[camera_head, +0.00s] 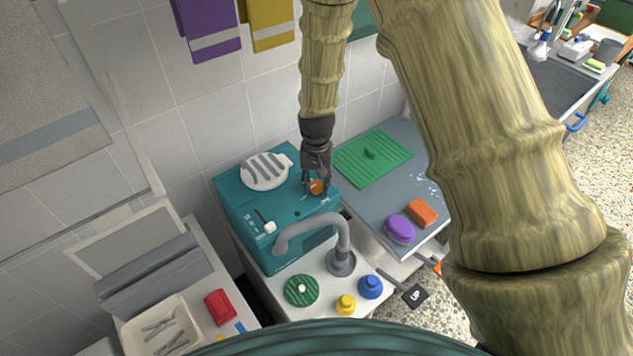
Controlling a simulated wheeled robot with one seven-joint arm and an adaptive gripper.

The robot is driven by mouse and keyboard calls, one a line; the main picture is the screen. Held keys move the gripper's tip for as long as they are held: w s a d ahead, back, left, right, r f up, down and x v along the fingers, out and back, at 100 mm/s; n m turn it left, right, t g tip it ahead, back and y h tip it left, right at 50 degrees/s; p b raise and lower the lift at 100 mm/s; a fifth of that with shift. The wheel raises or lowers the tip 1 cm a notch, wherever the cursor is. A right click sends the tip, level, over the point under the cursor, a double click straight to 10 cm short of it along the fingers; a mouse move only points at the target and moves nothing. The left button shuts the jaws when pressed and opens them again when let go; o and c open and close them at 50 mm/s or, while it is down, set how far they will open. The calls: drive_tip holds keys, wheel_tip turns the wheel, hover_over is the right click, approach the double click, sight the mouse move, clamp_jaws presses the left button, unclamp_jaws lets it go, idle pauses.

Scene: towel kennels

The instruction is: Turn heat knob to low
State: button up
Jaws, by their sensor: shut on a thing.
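A teal box-shaped machine (238,206) stands against the tiled wall. On its top are a white round vent with grey stripes (265,171), a white lever or slider (269,227) with small markings, and an orange knob (316,187). My gripper (315,186) points down at the machine's right side, its fingers around the orange knob. The fingers partly hide the knob, and its labels are too small to read.
A green mat (373,157), purple soap (400,229) and orange block (422,212) lie on the grey counter at right.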

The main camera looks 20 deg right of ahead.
sight(317, 184)
idle(0.4)
drive_tip(key=o, duration=1.1)
drive_tip(key=shift+c, duration=0.2)
drive_tip(key=shift+r, duration=0.15)
wheel_tip(317, 184, up, 12)
drive_tip(key=shift+f, duration=0.2)
